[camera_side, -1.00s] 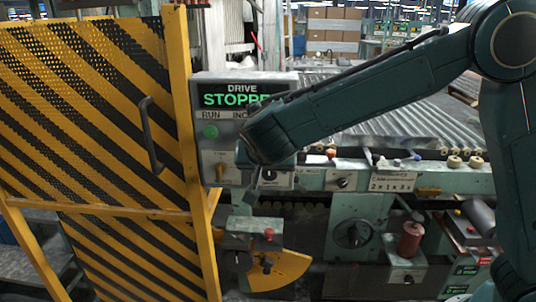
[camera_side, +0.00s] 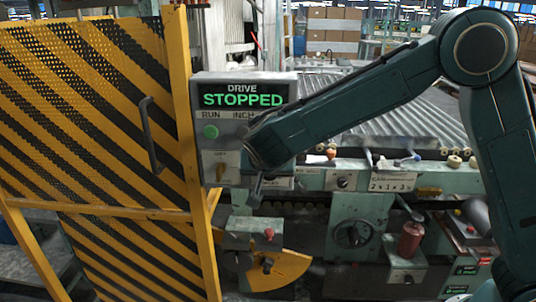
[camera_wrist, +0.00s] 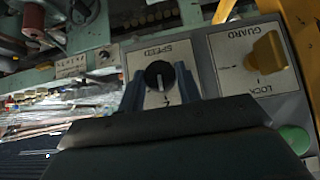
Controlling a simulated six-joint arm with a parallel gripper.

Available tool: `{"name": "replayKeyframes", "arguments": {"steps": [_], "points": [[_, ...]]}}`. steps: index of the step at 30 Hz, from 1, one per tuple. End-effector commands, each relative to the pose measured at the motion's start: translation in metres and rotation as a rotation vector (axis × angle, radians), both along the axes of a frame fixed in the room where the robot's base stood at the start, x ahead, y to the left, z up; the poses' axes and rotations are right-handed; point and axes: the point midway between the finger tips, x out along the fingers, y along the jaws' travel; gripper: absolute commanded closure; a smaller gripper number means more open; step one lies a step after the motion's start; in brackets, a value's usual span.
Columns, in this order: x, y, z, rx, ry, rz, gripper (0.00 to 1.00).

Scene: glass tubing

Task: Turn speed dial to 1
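The speed dial is a round black knob (camera_wrist: 158,75) on a pale plate marked SPEED, which appears upside down in the wrist view. A light pointer mark shows on the knob's lower side, and a small mark on the plate below is too unclear to read. In the side view, my gripper (camera_side: 256,190) is at the lower right of the control box (camera_side: 243,80), and my arm hides the dial.
The box display (camera_side: 243,100) reads DRIVE STOPPED. A yellow guard switch (camera_wrist: 266,54) and a green button (camera_wrist: 294,139) sit beside the dial plate. A striped yellow-black guard door (camera_side: 90,120) with a dark handle stands left. A roller conveyor (camera_side: 400,125) lies behind my arm.

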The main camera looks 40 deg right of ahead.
Motion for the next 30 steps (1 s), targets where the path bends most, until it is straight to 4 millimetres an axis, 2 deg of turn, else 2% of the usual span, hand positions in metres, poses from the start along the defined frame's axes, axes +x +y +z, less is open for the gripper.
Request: {"name": "replayKeyframes", "arguments": {"steps": [14, 30], "points": [[0.001, 0.0014, 0.0003, -0.05, 0.049, -0.001, 0.89], [0.0037, 0.0036, -0.0006, -0.267, 0.264, -0.002, 0.89]]}}
